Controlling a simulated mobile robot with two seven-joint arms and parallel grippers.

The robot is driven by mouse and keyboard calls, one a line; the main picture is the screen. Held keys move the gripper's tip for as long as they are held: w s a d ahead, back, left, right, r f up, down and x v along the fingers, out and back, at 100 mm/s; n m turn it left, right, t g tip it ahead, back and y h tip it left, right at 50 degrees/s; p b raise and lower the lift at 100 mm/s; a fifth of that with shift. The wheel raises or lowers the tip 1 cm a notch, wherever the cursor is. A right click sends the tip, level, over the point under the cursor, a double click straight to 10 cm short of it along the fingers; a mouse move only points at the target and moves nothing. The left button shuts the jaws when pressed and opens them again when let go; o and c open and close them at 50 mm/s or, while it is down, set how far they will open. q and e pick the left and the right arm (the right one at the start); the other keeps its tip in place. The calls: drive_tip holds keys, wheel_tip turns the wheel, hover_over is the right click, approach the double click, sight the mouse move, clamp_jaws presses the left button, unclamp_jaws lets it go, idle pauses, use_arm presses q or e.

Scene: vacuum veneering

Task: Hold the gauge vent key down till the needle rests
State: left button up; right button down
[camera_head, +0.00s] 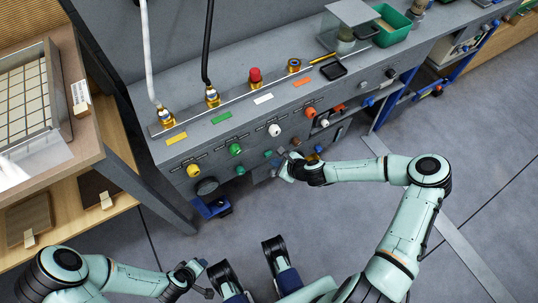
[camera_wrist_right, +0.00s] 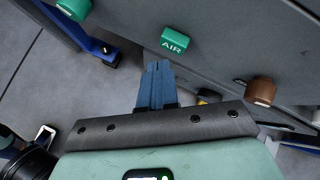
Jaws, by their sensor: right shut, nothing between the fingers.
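My right gripper (camera_head: 281,152) is at the front face of the grey bench (camera_head: 225,135). In the right wrist view its blue fingers (camera_wrist_right: 157,68) are shut and empty. Their tips point at a green key marked AIR (camera_wrist_right: 172,42) and look just short of it. A brown key (camera_wrist_right: 261,91) is on the same face to the right. I cannot tell which key is the gauge vent key, and no needle can be read. My left gripper (camera_head: 201,275) is low at the left, away from the bench; its jaws are too small to judge.
Yellow (camera_head: 193,170), green (camera_head: 235,149), white (camera_head: 274,130) and orange (camera_head: 310,112) knobs line the bench front. A wooden shelf rack (camera_head: 85,130) stands at left.

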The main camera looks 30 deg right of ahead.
drive_tip(key=shift+w, duration=0.15)
idle(0.5)
drive_tip(key=shift+w, duration=0.3)
drive_tip(key=shift+w, duration=0.45)
idle(0.6)
drive_tip(key=shift+s+p, duration=0.1)
drive_tip(key=shift+p, duration=0.2)
idle(2.0)
drive_tip(key=shift+s+p, duration=0.4)
drive_tip(key=shift+s, duration=0.4)
